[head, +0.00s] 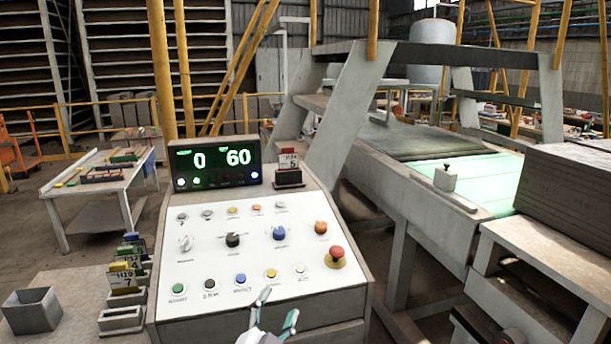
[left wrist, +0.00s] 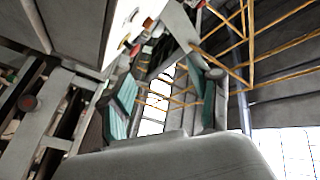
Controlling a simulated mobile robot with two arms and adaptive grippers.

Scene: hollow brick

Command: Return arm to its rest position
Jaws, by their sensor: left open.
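My left gripper (head: 276,317) is at the bottom of the head view, in front of the lower edge of the control panel (head: 200,262). Its two teal-padded fingers are apart with nothing between them. In the left wrist view the open fingers (left wrist: 165,98) show large, with the panel's side at the upper left and the hall structure behind. Whether the fingers touch the panel is not clear. My right gripper is not in view.
The panel carries several buttons, knobs and a red emergency stop (head: 337,253). A display (head: 219,163) reads 0 and 60. A card holder (head: 289,172) stands on top. Numbered cards (head: 124,278) and a grey open box (head: 32,310) are at left. A conveyor (head: 440,190) lies at right.

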